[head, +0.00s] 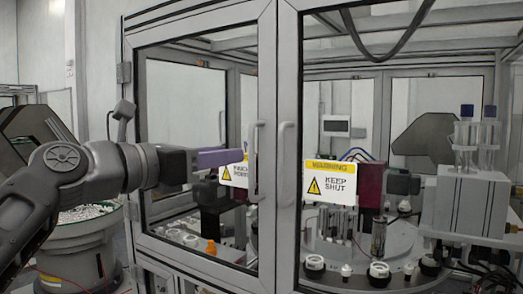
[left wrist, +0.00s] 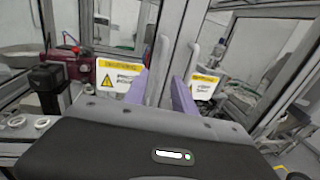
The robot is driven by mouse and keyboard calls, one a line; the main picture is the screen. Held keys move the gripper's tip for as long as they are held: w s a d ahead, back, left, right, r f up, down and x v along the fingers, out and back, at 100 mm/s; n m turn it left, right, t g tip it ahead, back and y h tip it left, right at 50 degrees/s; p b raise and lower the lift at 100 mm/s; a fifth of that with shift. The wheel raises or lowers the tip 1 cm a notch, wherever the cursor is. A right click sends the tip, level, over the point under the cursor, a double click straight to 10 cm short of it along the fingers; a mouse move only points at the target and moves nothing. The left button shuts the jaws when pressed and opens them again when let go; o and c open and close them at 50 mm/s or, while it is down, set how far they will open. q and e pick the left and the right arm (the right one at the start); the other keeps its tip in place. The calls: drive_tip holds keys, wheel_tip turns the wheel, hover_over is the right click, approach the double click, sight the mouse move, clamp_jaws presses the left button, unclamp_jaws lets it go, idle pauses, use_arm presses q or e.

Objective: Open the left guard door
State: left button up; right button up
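The left guard door (head: 200,262) is a grey-framed clear panel on the front of the cell and looks closed. Its pale upright bar handle (head: 256,160) is near its right edge; it also shows in the left wrist view (left wrist: 156,68). My left gripper (head: 242,156) comes in from the left, just short of that handle. In the left wrist view its purple fingers (left wrist: 160,92) are apart, with the handle ahead and roughly between them. I see no grip on it. My right gripper is in neither view.
The right guard door's frame (head: 289,80) and handle (head: 285,165) stand close beside the left door's handle. A yellow-and-white warning sign (head: 331,183) is on the right door. A round parts feeder (head: 75,245) stands under my left arm. Machinery fills the cell behind the panels.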

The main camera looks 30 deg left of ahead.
use_arm(q)
drive_tip(key=w, duration=0.2)
drive_tip(key=w+d+p, duration=0.1)
drive_tip(key=w, duration=0.4)
drive_tip(key=shift+w+d+p, duration=0.15)
drive_tip(key=shift+w+p, duration=0.15)
drive_tip(key=shift+p, duration=0.1)
clamp_jaws()
idle(1.3)
